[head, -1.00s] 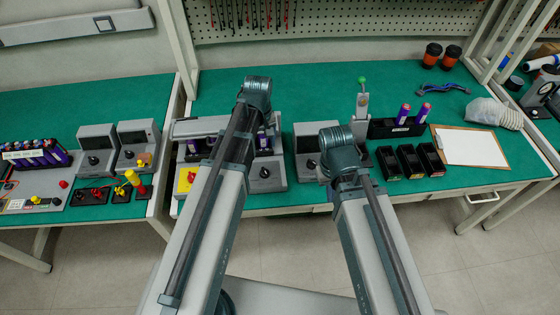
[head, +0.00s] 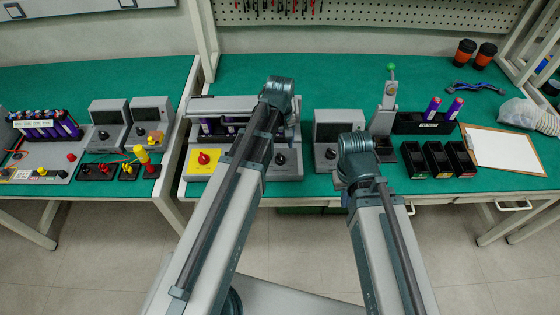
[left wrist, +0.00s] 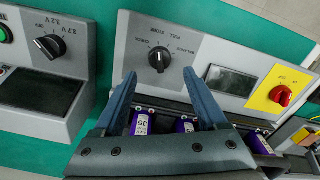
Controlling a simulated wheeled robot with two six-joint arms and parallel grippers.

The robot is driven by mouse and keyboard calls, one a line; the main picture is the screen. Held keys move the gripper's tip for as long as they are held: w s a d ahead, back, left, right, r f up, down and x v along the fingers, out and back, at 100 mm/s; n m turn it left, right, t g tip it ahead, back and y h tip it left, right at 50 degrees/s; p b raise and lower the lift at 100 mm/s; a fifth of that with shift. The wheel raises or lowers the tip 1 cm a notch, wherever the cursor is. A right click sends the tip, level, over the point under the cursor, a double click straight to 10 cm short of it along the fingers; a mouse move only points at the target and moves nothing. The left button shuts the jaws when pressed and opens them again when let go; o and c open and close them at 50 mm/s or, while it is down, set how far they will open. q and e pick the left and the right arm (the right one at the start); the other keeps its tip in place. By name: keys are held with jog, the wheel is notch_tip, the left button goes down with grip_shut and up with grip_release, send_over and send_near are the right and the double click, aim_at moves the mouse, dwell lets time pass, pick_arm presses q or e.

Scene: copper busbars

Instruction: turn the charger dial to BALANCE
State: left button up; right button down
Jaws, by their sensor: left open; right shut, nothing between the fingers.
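The charger (head: 235,107) is a grey unit with battery cells in it, on the green bench behind my left arm. Its black dial (head: 280,159) is right of a red knob on a yellow panel (head: 203,166). My right gripper's fingers are hidden too.
Another grey unit with a dial (head: 331,154) stands right of the charger, close to my right wrist. Black bins (head: 438,162), a clipboard (head: 506,150) and a green-topped lever (head: 389,93) are further right. More units and a battery pack (head: 45,127) are left.

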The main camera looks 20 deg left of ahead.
aim_at(280, 156)
pick_arm(q)
notch_tip(280, 156, down, 5)
jog(key=b, duration=0.4)
jog(key=shift+f, duration=0.15)
grip_shut()
